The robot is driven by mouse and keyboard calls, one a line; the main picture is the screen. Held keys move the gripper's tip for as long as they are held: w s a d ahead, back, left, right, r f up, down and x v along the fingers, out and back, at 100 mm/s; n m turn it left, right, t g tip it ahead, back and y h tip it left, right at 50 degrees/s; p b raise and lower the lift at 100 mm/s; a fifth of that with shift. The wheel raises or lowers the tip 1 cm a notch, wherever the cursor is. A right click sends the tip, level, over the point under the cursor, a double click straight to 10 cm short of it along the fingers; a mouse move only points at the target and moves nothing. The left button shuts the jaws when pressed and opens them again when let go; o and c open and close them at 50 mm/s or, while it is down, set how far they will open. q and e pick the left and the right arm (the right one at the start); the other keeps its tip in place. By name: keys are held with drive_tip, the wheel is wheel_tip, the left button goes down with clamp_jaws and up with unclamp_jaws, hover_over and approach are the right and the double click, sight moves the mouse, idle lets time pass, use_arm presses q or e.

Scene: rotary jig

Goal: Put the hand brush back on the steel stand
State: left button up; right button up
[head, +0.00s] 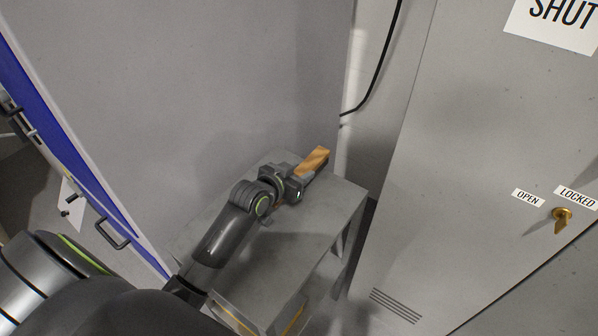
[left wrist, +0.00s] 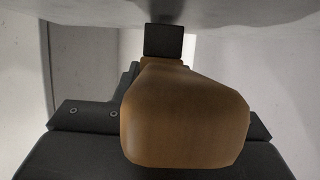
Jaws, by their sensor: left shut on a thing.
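The hand brush shows as a wooden handle (head: 314,159) in the head view, poking out beyond my left gripper (head: 294,187). It sits at the far end of the grey steel stand (head: 300,240), over its top. In the left wrist view the brush (left wrist: 185,115) fills the middle, close to the camera, with my left gripper (left wrist: 160,60) around it. My left gripper is shut on the brush. I cannot tell whether the brush touches the stand top. The bristles are hidden. My right gripper is not in view.
A grey cabinet (head: 460,150) with a brass key (head: 562,215) and signs stands at the right. A plain grey panel (head: 190,90) rises behind the stand. A black cable (head: 378,70) hangs between them. The stand's near top is clear.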

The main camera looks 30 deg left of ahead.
use_arm(q)
drive_tip(key=shift+f, duration=0.4)
drive_tip(key=o, duration=1.3)
drive_tip(key=shift+o, duration=0.2)
drive_tip(key=v, duration=1.7)
drive_tip(key=shift+s, duration=0.2)
drive_tip(key=shift+s, duration=0.1)
